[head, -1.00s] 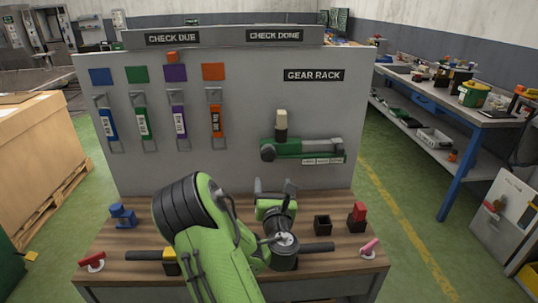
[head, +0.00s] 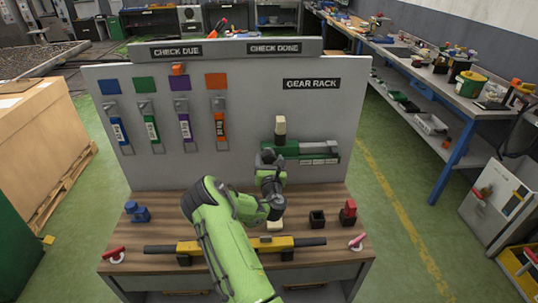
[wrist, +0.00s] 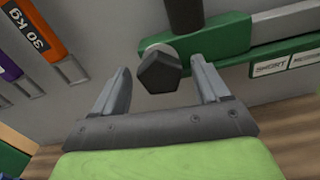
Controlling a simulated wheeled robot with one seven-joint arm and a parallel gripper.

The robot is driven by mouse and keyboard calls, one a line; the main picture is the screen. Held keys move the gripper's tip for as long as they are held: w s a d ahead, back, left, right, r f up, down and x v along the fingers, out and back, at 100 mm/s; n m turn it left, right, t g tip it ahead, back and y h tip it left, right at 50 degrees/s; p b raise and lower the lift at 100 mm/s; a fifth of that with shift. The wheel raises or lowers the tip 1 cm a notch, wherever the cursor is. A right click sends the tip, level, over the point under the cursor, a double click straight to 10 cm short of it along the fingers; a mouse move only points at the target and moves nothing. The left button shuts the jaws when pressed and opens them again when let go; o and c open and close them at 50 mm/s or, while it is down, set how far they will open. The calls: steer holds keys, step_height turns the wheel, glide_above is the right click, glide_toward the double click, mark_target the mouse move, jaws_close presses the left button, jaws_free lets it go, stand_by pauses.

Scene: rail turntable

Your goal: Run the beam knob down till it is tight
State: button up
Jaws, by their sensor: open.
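A dark faceted knob (wrist: 160,73) sticks out from the left end of the green gear rack unit (wrist: 222,42) in the wrist view. My gripper (wrist: 160,68) is open, with one finger on each side of the knob and a visible gap to both. Whether the fingertips reach its depth is unclear. In the head view, my gripper (head: 268,162) is raised at the left end of the green unit (head: 305,148), where the knob is hard to separate from it. A dark post (wrist: 185,14) with a cream top (head: 280,125) rises from the unit.
A yellow bar (head: 240,245) with black ends lies across the wooden bench (head: 140,230). A blue piece (head: 137,212), a black cup (head: 317,219) and a red-topped piece (head: 348,212) stand there. Coloured tags, including an orange one (head: 219,127), hang left on the panel.

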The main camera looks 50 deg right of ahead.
steer(key=shift+w+d, duration=0.1)
steer(key=c, duration=0.9)
steer(key=shift+c, duration=0.2)
steer(key=shift+m, duration=0.3)
